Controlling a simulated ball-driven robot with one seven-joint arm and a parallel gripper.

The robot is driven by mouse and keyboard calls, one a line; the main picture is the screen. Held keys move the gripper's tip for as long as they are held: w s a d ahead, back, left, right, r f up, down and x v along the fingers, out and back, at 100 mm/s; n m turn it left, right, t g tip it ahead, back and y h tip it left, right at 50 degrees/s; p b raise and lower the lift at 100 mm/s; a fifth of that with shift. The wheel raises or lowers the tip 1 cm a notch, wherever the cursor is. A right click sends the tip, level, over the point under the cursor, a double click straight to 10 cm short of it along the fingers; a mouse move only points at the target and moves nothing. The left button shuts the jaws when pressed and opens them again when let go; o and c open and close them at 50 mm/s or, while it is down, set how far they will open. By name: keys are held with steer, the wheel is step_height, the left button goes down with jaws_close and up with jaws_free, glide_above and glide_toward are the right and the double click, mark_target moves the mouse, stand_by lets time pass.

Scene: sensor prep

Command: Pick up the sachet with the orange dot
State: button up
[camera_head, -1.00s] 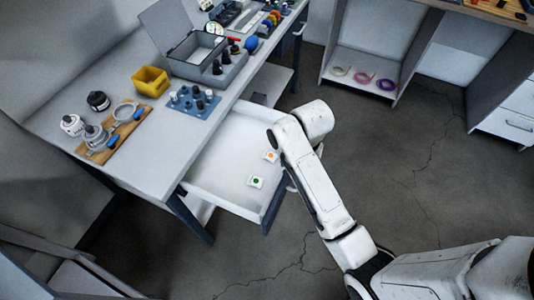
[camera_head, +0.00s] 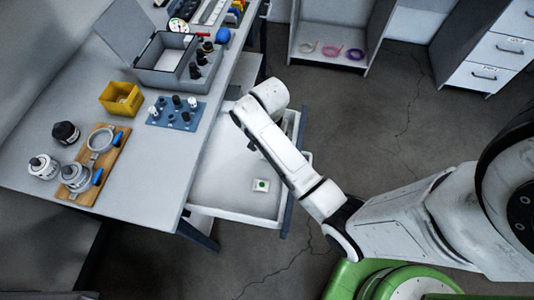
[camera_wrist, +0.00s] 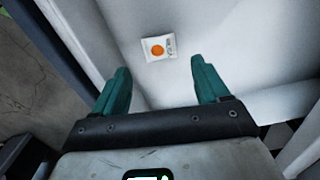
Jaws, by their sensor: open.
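The sachet with the orange dot (camera_wrist: 158,47) is a small white packet lying flat on the white drawer floor in the wrist view. It lies beyond my fingertips, roughly centred between them and apart from both. My gripper (camera_wrist: 160,78) has two teal fingers spread wide with nothing between them. In the head view the arm hides the orange-dot sachet and the fingers. A second sachet, with a green dot (camera_head: 261,185), lies in the open drawer (camera_head: 222,190) toward its front.
The drawer's side wall (camera_wrist: 75,35) rises close to the left finger. The grey table (camera_head: 150,190) above the drawer holds a yellow bin (camera_head: 121,99), a blue rack (camera_head: 176,114), a wooden board (camera_head: 97,165) and a grey case (camera_head: 168,62).

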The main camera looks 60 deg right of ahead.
steer(key=shift+f, duration=3.35)
steer(key=shift+c, duration=0.3)
steer(key=c, duration=1.1)
